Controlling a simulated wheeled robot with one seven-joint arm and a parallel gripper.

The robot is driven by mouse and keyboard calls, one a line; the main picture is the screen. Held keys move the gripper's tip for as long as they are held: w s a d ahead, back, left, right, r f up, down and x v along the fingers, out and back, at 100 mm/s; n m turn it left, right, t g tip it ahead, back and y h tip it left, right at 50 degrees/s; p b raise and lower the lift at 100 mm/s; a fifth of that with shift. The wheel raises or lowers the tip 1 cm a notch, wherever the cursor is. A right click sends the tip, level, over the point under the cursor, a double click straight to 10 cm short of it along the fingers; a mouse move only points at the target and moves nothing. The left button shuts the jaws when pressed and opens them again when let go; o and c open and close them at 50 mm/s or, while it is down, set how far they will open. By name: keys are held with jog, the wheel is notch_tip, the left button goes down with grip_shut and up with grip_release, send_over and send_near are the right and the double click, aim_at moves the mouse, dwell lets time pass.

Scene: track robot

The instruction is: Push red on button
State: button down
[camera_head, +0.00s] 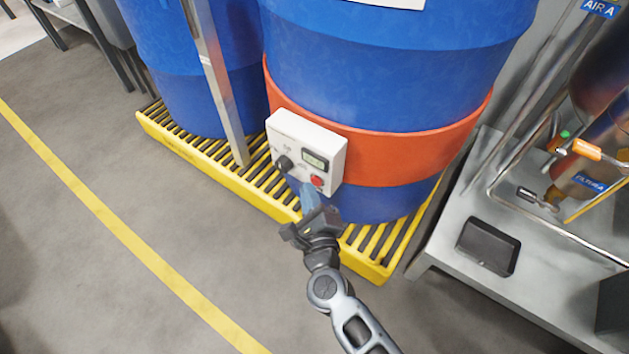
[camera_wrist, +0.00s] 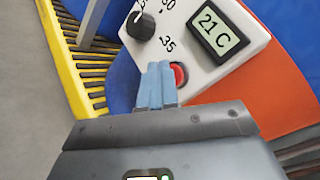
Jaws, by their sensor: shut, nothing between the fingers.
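The red button (camera_head: 317,181) is on the lower right of a white control box (camera_head: 331,143) mounted on a blue drum with an orange band. In the wrist view the red button (camera_wrist: 178,75) is partly covered by my fingertips. My gripper (camera_head: 308,190) has its light-blue fingers shut together and empty, pointing at the lower part of the box. In the wrist view my gripper's fingertips (camera_wrist: 160,68) overlap the button's left side. I cannot tell whether they touch it. A black knob (camera_wrist: 140,25) and a display (camera_wrist: 216,33) reading 21 C are on the same face.
Blue drums (camera_head: 390,60) stand on a yellow slatted pallet (camera_head: 215,187). A metal post (camera_head: 215,80) rises left of the box. A grey bench with pipes (camera_head: 455,215) is at the right. The floor at the left is clear, with a yellow line.

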jog(key=shift+w, duration=0.1)
jog(key=shift+w+d, duration=0.25)
dwell(0.3)
jog(key=shift+s, duration=0.1)
jog(key=shift+s+a, duration=0.2)
jog(key=shift+s, duration=0.05)
dwell(0.4)
jog(key=s+a+p, duration=0.1)
jog(key=s+a, duration=0.2)
jog(key=s, duration=0.1)
jog(key=shift+s+a, duration=0.4)
